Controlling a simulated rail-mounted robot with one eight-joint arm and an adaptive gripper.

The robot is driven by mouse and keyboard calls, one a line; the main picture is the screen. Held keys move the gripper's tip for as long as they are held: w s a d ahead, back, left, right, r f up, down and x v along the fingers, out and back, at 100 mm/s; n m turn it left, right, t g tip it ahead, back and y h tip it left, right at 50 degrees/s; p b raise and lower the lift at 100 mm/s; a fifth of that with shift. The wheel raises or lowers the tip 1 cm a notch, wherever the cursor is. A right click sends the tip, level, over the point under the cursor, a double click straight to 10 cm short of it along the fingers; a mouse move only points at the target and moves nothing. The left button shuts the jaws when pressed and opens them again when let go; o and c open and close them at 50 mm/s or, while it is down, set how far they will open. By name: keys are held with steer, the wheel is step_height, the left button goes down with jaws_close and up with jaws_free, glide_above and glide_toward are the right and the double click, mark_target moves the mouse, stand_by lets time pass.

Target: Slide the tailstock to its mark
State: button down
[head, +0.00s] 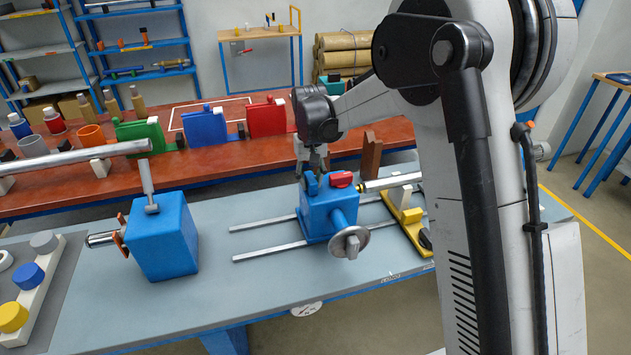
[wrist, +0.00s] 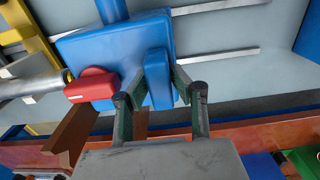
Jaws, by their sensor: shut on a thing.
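The tailstock (head: 317,208) is a blue block on two parallel rails on the grey bench, with a handwheel (head: 350,242) at its front and a red knob (head: 341,179) on top. My gripper (head: 314,165) is above its rear side. In the wrist view the tailstock (wrist: 120,45) fills the upper middle. My gripper (wrist: 160,92) has one finger on each side of an upright blue tab (wrist: 158,78) on the tailstock and is shut on it. Small dark lettering (head: 390,276) shows on the bench near its front edge; I cannot read it.
A red-brown shelf (head: 200,165) with coloured parts runs behind. The rails left of the tailstock are clear.

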steer(key=c, duration=1.5)
jaws_free()
steer(key=shift+a, duration=0.1)
step_height(320, 180, up, 12)
steer(key=shift+r, duration=0.1)
steer(key=shift+s, duration=0.1)
